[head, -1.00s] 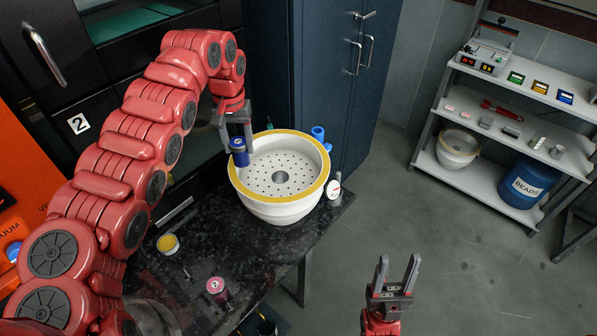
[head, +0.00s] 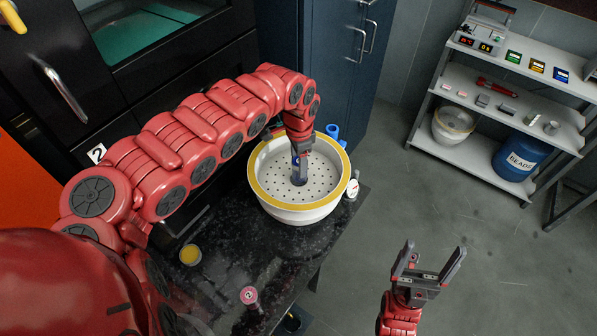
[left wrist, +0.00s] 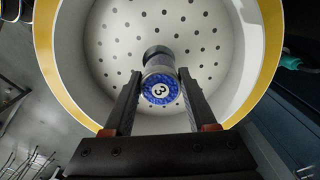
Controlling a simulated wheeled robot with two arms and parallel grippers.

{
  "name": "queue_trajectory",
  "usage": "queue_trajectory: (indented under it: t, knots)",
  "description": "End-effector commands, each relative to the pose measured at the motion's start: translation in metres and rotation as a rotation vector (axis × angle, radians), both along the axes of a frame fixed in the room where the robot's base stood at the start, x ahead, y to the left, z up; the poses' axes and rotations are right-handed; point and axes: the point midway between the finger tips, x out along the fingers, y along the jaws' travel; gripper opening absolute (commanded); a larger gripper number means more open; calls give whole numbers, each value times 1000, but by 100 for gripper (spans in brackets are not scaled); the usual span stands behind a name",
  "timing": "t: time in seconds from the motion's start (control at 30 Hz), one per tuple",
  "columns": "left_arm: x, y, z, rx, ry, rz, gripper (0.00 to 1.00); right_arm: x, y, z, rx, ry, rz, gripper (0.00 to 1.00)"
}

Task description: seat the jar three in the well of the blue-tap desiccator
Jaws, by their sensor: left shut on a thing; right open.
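Jar three, a small jar with a blue lid marked 3, shows in the left wrist view (left wrist: 160,88) between my left fingers. In the head view, my left gripper (head: 299,163) is shut on the jar (head: 299,179) and holds it inside the white, yellow-rimmed desiccator (head: 292,212). The blue tap (head: 334,131) is at its back right. The jar is over the middle of the perforated plate, where the well is; a dark round part of the well (left wrist: 156,51) shows beyond the jar. I cannot tell how deep the jar sits. My right gripper (head: 432,262) is open and empty, away from the table.
A pink-topped jar (head: 249,296) and a small yellow dish (head: 189,254) are on the dark table (head: 225,270). A dial gauge (head: 353,188) is at the desiccator's right. A shelf rack (head: 480,150) holds another desiccator (head: 453,126) and a blue drum (head: 517,158).

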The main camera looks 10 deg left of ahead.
Motion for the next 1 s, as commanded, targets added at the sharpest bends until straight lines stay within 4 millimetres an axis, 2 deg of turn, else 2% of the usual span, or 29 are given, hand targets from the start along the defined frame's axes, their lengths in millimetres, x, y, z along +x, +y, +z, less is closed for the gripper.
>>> queue_trajectory:
  t: [0.3,0.67,0.7,0.83,0.87,1.0]
  knots:
    - [-2,-1,-40,1,6,-1,0,0,0,12,0,0,0,87]
    - [-1,0,-46,1,3,1,0,0,0,9,0,0,0,87]
    - [-1,0,-46,1,3,1,61,0,0,9,0,0,0,87]
    - [-1,0,-46,1,3,1,84,0,0,9,0,0,0,87]
    - [-1,0,-46,1,3,1,87,0,0,9,0,0,0,87]
    - [-1,0,-46,1,3,1,87,0,0,9,0,0,0,87]
